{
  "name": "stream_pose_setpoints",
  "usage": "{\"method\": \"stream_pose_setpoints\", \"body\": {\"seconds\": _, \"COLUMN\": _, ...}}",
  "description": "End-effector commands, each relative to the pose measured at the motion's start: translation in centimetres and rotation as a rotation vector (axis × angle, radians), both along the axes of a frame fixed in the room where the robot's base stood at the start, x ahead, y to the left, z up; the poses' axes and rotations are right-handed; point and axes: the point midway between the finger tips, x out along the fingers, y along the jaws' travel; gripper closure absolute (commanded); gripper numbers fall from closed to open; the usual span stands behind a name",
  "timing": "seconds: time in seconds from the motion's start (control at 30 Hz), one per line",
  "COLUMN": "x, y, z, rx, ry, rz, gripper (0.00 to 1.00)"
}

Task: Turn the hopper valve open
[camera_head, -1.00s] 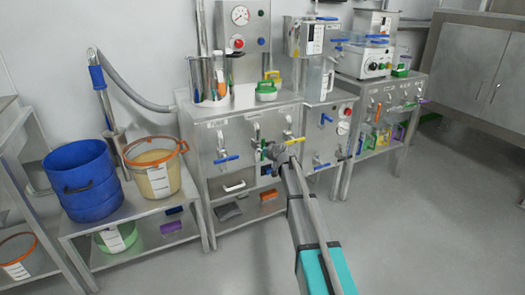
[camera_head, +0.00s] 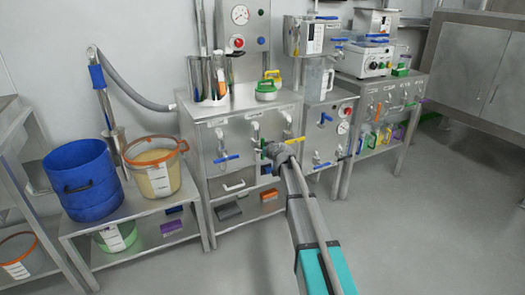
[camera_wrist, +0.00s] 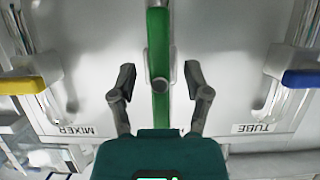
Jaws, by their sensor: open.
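A steel cabinet front (camera_head: 245,170) carries a row of lever valves. A green handle (camera_wrist: 160,65) stands lengthwise up the wrist view, between my gripper's fingers. My gripper (camera_wrist: 160,78) is open, with one finger on each side of this handle and a visible gap to both. The label of the green valve is hidden, so I cannot read whether it is the hopper valve.
A yellow handle (camera_wrist: 22,85) labelled MIXER and a blue handle (camera_wrist: 302,79) labelled TUBE flank the green one; they also show in the head view, yellow (camera_head: 294,140) and blue (camera_head: 226,158). A low bench (camera_head: 150,215) stands left. The floor on the right is clear.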

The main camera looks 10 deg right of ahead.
Motion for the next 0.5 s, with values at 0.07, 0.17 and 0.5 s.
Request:
{"method": "stream_pose_setpoints", "body": {"seconds": 0.07, "x": 0.0, "y": 0.01, "z": 0.0, "rx": 0.0, "ry": 0.0, "rz": 0.0, "gripper": 0.38}}
{"method": "stream_pose_setpoints", "body": {"seconds": 0.17, "x": 0.0, "y": 0.01, "z": 0.0, "rx": 0.002, "ry": 0.001, "rz": 0.0, "gripper": 0.38}}
{"method": "stream_pose_setpoints", "body": {"seconds": 0.5, "x": 0.06, "y": -0.01, "z": -0.09, "rx": 0.102, "ry": 0.032, "rz": 0.0, "gripper": 0.38}}
